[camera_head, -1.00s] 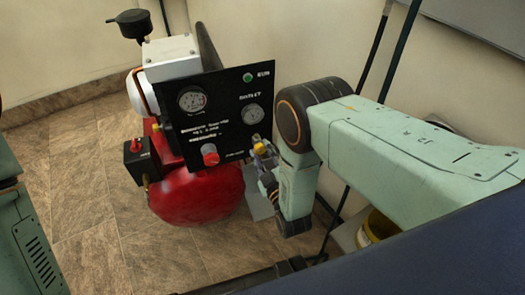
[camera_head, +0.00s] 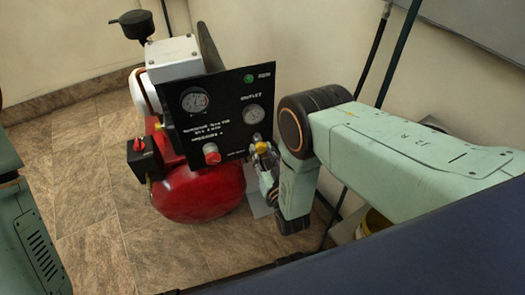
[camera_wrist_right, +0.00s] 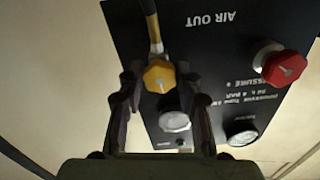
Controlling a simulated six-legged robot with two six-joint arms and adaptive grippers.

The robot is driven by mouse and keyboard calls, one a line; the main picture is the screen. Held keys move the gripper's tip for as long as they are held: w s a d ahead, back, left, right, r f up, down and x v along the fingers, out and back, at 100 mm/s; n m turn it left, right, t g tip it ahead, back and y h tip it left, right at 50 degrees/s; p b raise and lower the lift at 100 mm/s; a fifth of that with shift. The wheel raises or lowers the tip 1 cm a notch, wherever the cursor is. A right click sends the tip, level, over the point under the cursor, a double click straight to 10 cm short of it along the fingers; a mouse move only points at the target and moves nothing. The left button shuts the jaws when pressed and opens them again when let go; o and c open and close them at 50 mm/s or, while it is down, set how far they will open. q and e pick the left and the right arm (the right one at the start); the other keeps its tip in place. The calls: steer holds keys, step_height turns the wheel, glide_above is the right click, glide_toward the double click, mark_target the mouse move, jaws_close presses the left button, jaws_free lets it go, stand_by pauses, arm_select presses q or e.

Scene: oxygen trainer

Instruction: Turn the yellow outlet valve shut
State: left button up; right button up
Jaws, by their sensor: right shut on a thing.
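The yellow outlet valve (camera_head: 262,147) is a small knob at the lower right of the black control panel (camera_head: 228,100). In the right wrist view the yellow valve (camera_wrist_right: 158,75) sits between the fingertips of my right gripper (camera_wrist_right: 160,82). My right gripper (camera_head: 264,154) is shut on it, with one finger on each side. The wrist view shows the panel upside down, with the words AIR OUT above the valve. The panel is fixed to a red compressor tank (camera_head: 200,195). My left gripper is not in view.
A red knob (camera_head: 211,154) sits left of the valve on the panel, below a gauge (camera_head: 194,100). A red switch on a black box (camera_head: 142,153) is further left. Dark hoses (camera_head: 385,65) hang along the wall at right. The tiled floor (camera_head: 95,215) is open at left.

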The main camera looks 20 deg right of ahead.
steer(key=shift+m, duration=0.6)
steer(key=o, duration=1.1)
steer(key=shift+o, duration=0.2)
steer(key=s, duration=0.7)
steer(key=shift+s, duration=0.3)
steer(key=shift+d, duration=0.1)
